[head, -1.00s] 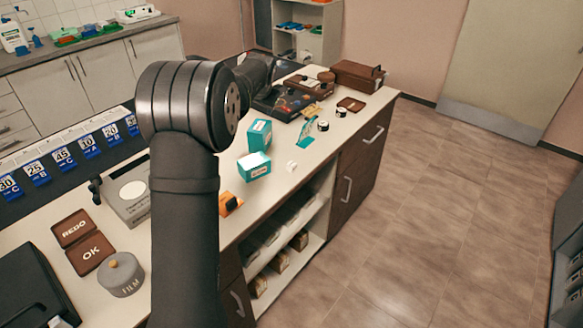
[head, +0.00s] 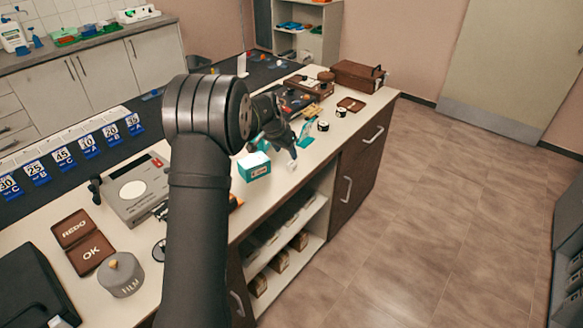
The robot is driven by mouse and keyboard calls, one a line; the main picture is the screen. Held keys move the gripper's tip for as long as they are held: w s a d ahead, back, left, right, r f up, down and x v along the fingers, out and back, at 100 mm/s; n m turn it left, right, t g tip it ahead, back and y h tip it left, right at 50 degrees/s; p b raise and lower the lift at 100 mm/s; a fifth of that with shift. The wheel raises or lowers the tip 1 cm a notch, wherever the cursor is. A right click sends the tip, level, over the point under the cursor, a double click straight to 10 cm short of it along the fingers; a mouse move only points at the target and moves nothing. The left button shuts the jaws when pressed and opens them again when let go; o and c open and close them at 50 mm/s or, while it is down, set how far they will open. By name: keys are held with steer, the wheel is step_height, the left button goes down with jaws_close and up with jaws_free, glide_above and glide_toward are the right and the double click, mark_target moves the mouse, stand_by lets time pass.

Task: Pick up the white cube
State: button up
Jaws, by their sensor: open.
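A small white cube (head: 291,165) sits on the light counter top (head: 262,204) near its front edge, to the right of a teal and white box (head: 254,167). My gripper (head: 291,149) is just above the cube in the picture, pointing down towards it. Its jaws are open and small in this view. I cannot tell whether a fingertip touches the cube.
A second teal box (head: 257,142) is partly hidden behind my arm. A teal card (head: 305,133) and two small black-and-white round items (head: 323,126) lie to the right. Brown boxes (head: 357,76) stand at the far end. Open shelves (head: 290,235) are below the front edge.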

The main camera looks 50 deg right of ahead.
mark_target(291, 164)
steer(key=x, duration=0.9)
steer(key=shift+w+d, duration=0.1)
steer(key=shift+w, duration=0.05)
steer(key=c, duration=1)
steer(key=shift+c, duration=0.2)
step_height(291, 164, up, 4)
steer(key=shift+f, duration=0.1)
steer(key=s+r, duration=0.7)
steer(key=s, duration=0.4)
steer(key=shift+s, duration=0.3)
